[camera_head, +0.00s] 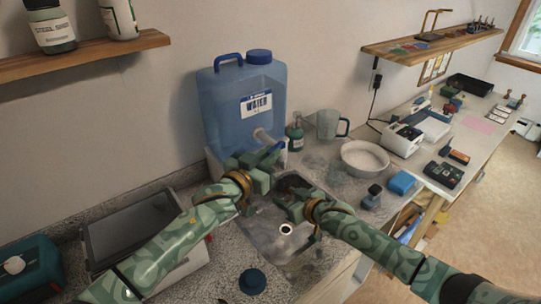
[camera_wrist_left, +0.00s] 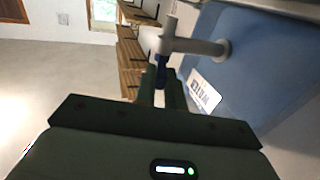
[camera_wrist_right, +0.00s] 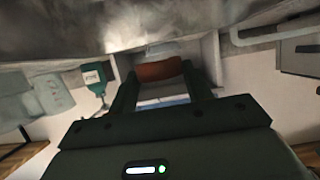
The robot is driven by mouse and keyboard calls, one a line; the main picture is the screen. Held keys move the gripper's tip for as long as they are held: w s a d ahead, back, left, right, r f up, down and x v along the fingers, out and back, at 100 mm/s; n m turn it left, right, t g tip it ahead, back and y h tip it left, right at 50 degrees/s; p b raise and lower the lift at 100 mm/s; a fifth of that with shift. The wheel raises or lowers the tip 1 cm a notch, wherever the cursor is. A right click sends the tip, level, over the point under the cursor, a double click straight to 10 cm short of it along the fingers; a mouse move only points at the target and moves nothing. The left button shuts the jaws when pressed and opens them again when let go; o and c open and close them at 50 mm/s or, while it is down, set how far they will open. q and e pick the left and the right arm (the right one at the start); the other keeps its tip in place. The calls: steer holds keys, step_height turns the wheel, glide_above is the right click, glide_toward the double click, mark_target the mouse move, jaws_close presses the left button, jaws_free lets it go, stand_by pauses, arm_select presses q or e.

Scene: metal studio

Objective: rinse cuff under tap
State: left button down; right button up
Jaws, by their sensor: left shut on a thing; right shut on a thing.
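The blue water jug (camera_head: 240,108) stands behind the sink (camera_head: 262,236), with a pale tap (camera_head: 260,135) low on its front. My left gripper (camera_head: 268,158) is shut on the tap's blue lever (camera_head: 280,146); the left wrist view shows the lever (camera_wrist_left: 161,72) between the fingers, below the pale tap body (camera_wrist_left: 180,44). My right gripper (camera_head: 284,196) is shut on a reddish-brown cuff (camera_wrist_right: 160,70), held in the sink's upper part, below the tap area. In the head view the cuff is dark and partly hidden by the fingers. I cannot make out a water stream.
A green bottle (camera_head: 295,138), a jug-like cup (camera_head: 328,124) and a white bowl (camera_head: 365,157) stand right of the water jug. A dark round lid (camera_head: 252,281) lies in front.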

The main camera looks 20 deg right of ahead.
arm_select(q)
steer(key=shift+w+a+m+g+h, duration=0.2)
steer(key=shift+w+m+g+h, duration=0.15)
steer(key=shift+m+g+h, duration=0.4)
steer(key=shift+w+a+m+g+h, duration=0.15)
steer(key=shift+w+m+g+h, duration=0.15)
steer(key=shift+m+g, duration=0.55)
steer(key=shift+w+a+m+g+h, duration=0.2)
steer(key=shift+w+m+g+h, duration=0.2)
steer(key=shift+g, duration=0.7)
steer(key=c, duration=1.5)
jaws_free()
steer(key=shift+a, duration=0.1)
steer(key=v, duration=1.2)
